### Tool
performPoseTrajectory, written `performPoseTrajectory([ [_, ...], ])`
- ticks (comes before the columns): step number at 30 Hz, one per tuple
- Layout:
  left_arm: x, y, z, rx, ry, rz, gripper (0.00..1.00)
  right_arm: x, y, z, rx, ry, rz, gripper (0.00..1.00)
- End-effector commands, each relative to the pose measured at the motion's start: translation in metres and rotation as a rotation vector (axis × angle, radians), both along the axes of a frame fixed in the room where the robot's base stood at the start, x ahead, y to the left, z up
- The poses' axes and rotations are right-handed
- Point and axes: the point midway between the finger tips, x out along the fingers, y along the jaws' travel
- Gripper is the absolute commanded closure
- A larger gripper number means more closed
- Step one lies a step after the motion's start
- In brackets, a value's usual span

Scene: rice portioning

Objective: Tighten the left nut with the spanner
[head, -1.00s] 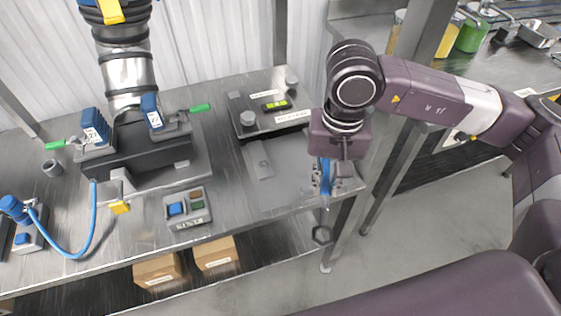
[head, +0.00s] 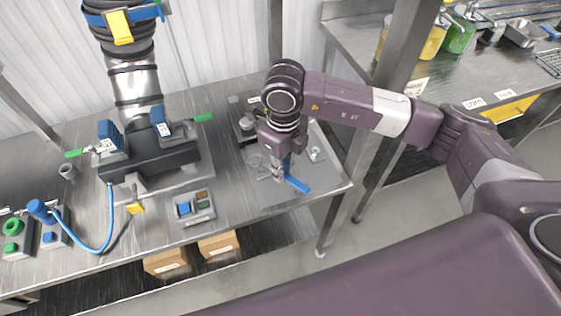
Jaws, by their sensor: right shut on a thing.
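My right gripper (head: 279,172) points down over the grey mat at the right end of the bench. It is shut on the spanner, whose blue handle (head: 298,184) sticks out to the right and toward the front. The grey ring end (head: 255,161) shows left of the gripper, over the mat; whether it touches the mat is unclear. A dark round knob (head: 247,122) stands on a plate behind and left of the gripper. I cannot tell whether it is the left nut. The gripper and arm hide much of that plate. My left gripper is out of view.
A pipe fixture (head: 165,160) with blue clamps and green levers stands left of the mat. A blue hose (head: 107,225) lies at left. A metal post (head: 385,110) rises close behind my right arm.

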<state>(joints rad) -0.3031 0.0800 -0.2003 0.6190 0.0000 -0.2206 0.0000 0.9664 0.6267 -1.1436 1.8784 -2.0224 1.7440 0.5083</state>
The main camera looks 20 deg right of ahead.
Motion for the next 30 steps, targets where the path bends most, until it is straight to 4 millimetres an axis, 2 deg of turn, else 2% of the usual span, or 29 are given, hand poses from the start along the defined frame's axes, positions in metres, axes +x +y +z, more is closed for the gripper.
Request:
performPoseTrajectory([
  [3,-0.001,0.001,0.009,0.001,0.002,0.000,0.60,0.002,0.003,0.001,-0.002,0.002,-0.149,1.00],
  [9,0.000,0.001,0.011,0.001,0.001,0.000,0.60,0.003,0.005,-0.003,-0.005,0.004,-0.261,1.00],
  [24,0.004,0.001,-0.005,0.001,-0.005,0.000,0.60,0.003,0.005,-0.035,-0.005,0.004,-0.265,1.00],
  [30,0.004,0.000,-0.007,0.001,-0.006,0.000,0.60,0.003,0.005,-0.041,-0.005,0.002,-0.264,1.00],
])
